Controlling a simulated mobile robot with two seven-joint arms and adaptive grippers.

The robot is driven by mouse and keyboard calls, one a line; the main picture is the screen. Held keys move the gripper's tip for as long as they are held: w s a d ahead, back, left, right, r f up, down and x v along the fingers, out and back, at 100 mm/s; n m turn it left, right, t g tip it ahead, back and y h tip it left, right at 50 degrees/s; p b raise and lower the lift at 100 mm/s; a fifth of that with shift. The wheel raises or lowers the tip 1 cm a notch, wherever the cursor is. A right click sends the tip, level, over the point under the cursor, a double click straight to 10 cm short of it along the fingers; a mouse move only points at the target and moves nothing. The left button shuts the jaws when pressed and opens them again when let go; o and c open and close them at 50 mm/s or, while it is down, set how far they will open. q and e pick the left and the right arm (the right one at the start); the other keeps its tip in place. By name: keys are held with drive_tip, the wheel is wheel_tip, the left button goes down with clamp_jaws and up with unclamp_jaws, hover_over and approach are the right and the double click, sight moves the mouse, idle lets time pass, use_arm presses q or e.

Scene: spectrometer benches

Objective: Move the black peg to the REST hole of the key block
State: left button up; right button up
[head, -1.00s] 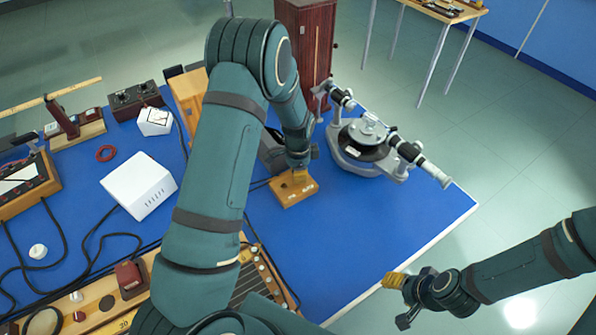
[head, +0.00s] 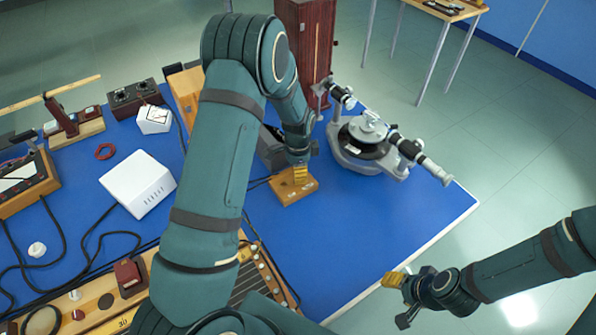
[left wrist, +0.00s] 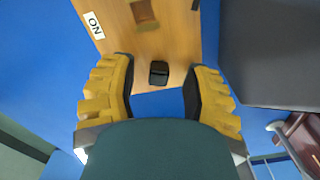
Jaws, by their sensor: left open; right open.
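The wooden key block (head: 284,198) lies on the blue bench in the head view, partly hidden by my left gripper (head: 301,178). In the left wrist view the block (left wrist: 178,40) shows a white label (left wrist: 94,25), seemingly ON upside down, and a square recess (left wrist: 145,14). The black peg (left wrist: 159,73) stands near the block's edge. My left gripper (left wrist: 160,92) is open, one yellow finger on each side of the peg, with gaps between. The REST label cannot be made out. My right gripper (head: 396,300) is open and empty, off the bench's front right edge.
A grey spectrometer (head: 370,145) stands right of the block, and a dark red wooden cabinet (head: 305,45) behind. A white box (head: 138,184) and black cables are at left. Bare blue bench (head: 390,215) lies right of the block.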

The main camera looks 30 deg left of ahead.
use_arm(q)
wheel_tip(320, 180, up, 11)
idle(0.3)
drive_tip(key=shift+r, duration=0.1)
